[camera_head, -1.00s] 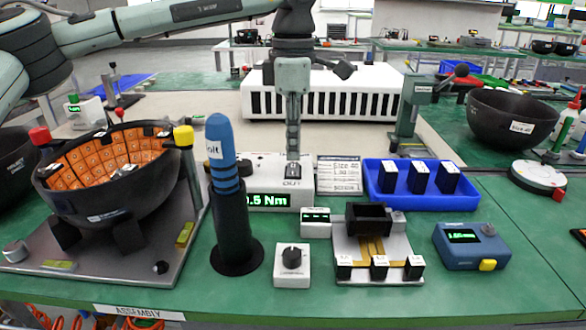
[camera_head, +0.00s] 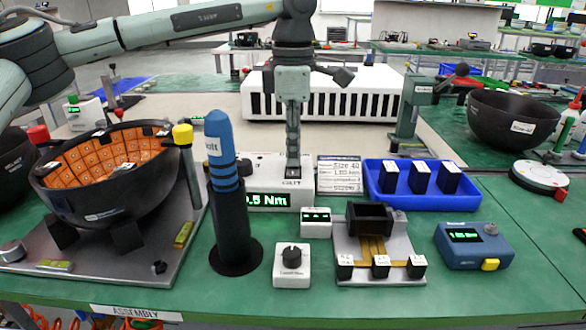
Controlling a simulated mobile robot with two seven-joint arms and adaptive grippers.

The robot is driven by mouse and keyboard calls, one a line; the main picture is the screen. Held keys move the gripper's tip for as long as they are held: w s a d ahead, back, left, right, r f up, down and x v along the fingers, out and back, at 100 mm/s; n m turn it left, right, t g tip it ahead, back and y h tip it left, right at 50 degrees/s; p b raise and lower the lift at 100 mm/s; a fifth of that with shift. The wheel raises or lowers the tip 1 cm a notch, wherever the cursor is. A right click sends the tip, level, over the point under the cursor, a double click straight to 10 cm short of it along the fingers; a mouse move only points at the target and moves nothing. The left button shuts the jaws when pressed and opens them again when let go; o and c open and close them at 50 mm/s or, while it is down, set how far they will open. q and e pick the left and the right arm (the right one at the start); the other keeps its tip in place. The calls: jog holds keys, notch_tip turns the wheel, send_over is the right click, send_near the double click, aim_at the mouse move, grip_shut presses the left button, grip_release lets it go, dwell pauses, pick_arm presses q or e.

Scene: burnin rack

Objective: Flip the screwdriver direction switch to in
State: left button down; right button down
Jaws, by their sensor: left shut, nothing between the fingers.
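The screwdriver controller (camera_head: 307,196) is a light box in the middle of the table, with a green "0.5 Nm" readout. Its dark direction switch (camera_head: 292,173) is on the top, with an "OUT" label just in front of it. My left gripper (camera_head: 293,158) points straight down, shut and empty, with its fingertips at or just above the switch. I cannot tell whether they touch it, and they hide part of it. The blue-handled screwdriver (camera_head: 221,150) stands upright in a black holder left of the controller. My right gripper is not in view.
A black bowl (camera_head: 110,200) lined with orange tiles stands on a plate at left. A small knob box (camera_head: 291,265), a metal fixture (camera_head: 378,258) and a blue meter (camera_head: 472,246) are in front. A blue bin (camera_head: 425,190) and a printed card (camera_head: 339,175) are right of the controller.

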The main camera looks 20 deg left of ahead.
pick_arm(q)
jog(key=shift+f, duration=0.2)
jog(key=shift+s, duration=0.1)
jog(key=shift+r+p, duration=1.8)
jog(key=shift+r, duration=1.75)
